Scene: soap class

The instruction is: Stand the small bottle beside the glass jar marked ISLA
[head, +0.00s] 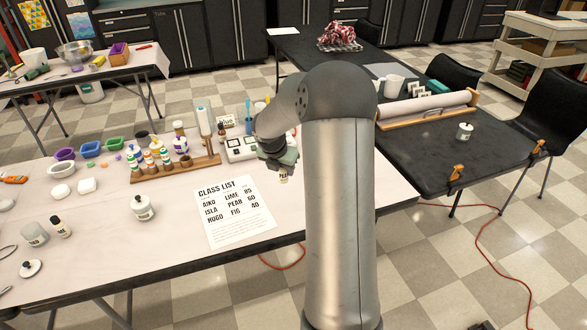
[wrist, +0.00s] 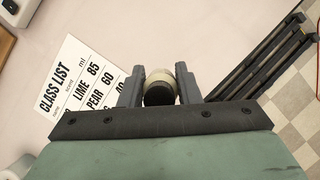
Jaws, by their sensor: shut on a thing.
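My gripper (head: 277,158) is shut on a small bottle (head: 283,177), held near the right end of the pale table, behind the class list. Its pale label seems to begin "PE". In the wrist view, the bottle's dark cap and pale shoulder (wrist: 160,88) sit between the two fingers (wrist: 160,90). Several glass jars show: one stands left of the list (head: 143,208), one at the far left (head: 35,235) beside another small bottle (head: 61,227), and one on the dark table (head: 465,131). Their names are too small to read, so I cannot tell which is marked ISLA.
The class list sheet (head: 235,212) pairs ISLA with PEAR 60. A wooden rack of small bottles (head: 178,167) and a white device (head: 241,149) stand behind it. A paper roll (head: 428,105) and clamps (head: 455,173) are on the dark table. Pale tabletop is free around the nearer jar.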

